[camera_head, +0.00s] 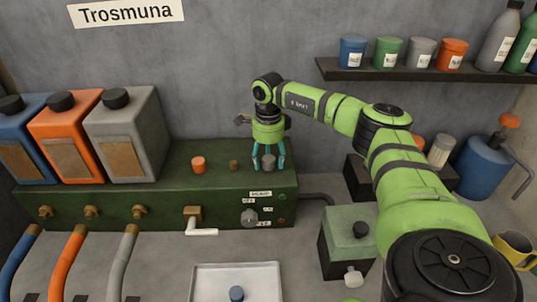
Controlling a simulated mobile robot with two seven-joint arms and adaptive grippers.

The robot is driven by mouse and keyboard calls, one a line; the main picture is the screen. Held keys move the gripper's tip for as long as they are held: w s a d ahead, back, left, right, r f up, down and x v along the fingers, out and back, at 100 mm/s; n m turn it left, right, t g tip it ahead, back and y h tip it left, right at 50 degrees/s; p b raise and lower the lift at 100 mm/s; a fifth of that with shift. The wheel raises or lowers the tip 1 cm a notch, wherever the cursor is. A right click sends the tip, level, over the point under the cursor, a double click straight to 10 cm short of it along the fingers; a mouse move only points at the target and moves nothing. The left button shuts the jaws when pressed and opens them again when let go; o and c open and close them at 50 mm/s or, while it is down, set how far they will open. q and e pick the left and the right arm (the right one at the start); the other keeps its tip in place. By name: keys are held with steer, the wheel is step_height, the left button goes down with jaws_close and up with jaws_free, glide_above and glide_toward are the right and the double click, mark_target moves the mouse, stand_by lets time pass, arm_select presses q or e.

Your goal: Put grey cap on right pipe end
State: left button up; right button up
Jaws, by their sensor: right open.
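The grey cap (269,161) stands on top of the dark green box (150,204), at the right of a row with an orange cap (198,164) and a bare brown pipe end (234,165). Any pipe end under the grey cap is hidden, so I cannot tell how it is seated. My right gripper (268,166) points down with its teal fingers open on either side of the grey cap. Whether the fingers touch it is not clear. My left gripper is not in view.
A white tray (208,272) with a blue cap (236,293) lies in front. Blue, orange and grey canisters (125,134) stand at left. A white-handled tap (201,231) and a knob (250,218) stick out from the box front. A shelf (400,75) with jars hangs upper right.

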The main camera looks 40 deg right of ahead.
steer(key=shift+r, duration=0.15)
step_height(320, 180, up, 12)
stand_by(0.4)
steer(key=shift+f, duration=0.2)
stand_by(0.6)
